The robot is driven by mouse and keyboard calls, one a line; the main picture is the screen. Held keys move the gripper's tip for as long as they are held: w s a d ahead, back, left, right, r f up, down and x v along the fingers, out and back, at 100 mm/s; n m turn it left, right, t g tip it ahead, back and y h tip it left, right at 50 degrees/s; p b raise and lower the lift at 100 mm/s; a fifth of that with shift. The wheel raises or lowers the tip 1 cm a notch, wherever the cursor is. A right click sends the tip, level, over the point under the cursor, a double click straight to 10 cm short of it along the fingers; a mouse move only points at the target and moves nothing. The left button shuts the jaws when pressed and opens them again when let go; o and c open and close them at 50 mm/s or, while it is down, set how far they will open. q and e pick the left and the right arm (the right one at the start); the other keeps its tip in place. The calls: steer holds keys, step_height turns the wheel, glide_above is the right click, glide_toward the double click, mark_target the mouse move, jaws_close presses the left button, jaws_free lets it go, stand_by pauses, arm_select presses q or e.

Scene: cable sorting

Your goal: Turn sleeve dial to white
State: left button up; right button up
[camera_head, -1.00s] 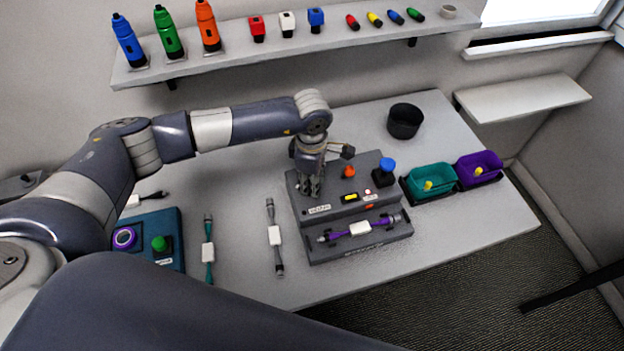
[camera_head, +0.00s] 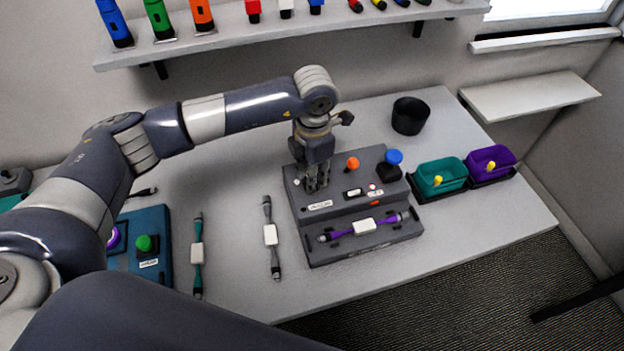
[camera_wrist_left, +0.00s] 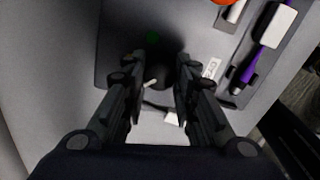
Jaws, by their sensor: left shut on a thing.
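The grey sleeve machine (camera_head: 335,207) stands on the table, with a purple cable (camera_head: 390,220) with a white block lying in its front cradle. A small window (camera_head: 353,193) on its top shows white; it also shows in the left wrist view (camera_wrist_left: 236,11). My left gripper (camera_head: 316,184) points down at the left part of the machine's top. In the left wrist view my left gripper (camera_wrist_left: 160,80) is shut around a dark round dial (camera_wrist_left: 158,75) with a pale pointer mark. In the head view the fingers hide the dial. My right gripper is out of view.
An orange knob (camera_head: 352,163) and a blue knob (camera_head: 393,157) stand behind the window. Green (camera_head: 452,168) and purple (camera_head: 502,155) bins are at the right. A black cup (camera_head: 410,115) is behind. Loose cables and a teal box (camera_head: 150,225) lie left.

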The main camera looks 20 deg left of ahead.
arm_select(q)
steer(key=shift+n+b, duration=0.9)
steer(key=shift+n, duration=0.6)
steer(key=o, duration=1.1)
steer(key=shift+r, duration=0.1)
steer(key=r, duration=1.2)
steer(key=shift+d, duration=0.2)
steer(key=shift+f, duration=0.1)
